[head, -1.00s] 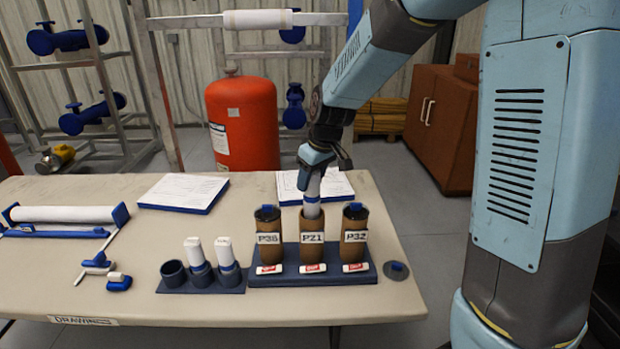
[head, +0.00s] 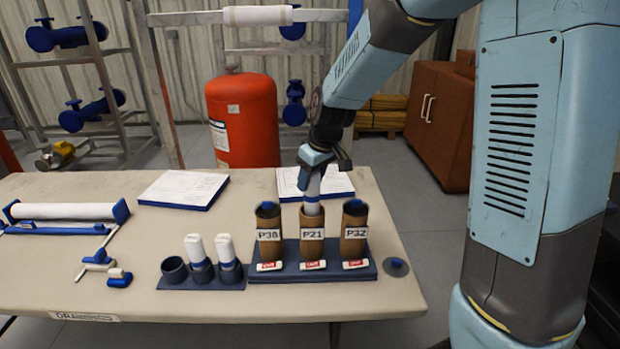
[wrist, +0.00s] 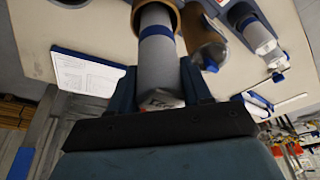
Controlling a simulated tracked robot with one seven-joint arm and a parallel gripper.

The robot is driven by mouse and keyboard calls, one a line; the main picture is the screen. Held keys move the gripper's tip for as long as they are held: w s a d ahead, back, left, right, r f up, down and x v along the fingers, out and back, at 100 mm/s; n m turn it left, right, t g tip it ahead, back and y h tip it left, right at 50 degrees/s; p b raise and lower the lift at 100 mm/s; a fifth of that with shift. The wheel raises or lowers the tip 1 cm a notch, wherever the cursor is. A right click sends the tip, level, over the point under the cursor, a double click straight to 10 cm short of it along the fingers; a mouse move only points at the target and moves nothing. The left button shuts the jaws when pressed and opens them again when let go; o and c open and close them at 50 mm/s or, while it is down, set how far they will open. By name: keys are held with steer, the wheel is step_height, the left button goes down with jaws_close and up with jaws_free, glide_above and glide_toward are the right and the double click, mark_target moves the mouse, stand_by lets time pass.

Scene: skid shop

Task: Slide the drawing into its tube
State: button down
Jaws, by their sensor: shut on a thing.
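My gripper (head: 314,166) is shut on a rolled drawing (head: 312,187), a pale roll with a blue band. In the wrist view the roll (wrist: 157,68) sits between the fingers, and its far end is inside the mouth of a brown tube (wrist: 180,15). In the head view this is the middle tube, P21 (head: 312,252), and the roll stands nearly upright in it. Tube P38 (head: 269,248) is on its left and tube P32 (head: 354,246) on its right. How deep the roll reaches is hidden by the tube wall.
A dark holder (head: 203,278) left of the tube stand (head: 330,273) has two white rolls (head: 197,247) and an empty socket. A blue roll rack (head: 66,212) is at the left. A round disc (head: 396,267) lies at the right.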

mark_target(311, 199)
steer(key=shift+f, duration=3.4)
stand_by(0.6)
steer(key=shift+c, duration=2.3)
jaws_free()
steer(key=shift+o, duration=0.2)
steer(key=shift+d, duration=0.1)
steer(key=shift+c, duration=0.9)
steer(key=shift+o, duration=0.6)
steer(key=shift+w+r, duration=0.1)
steer(key=shift+o, duration=1.1)
steer(key=shift+r, duration=0.2)
step_height(311, 199, up, 6)
steer(key=shift+r, duration=0.2)
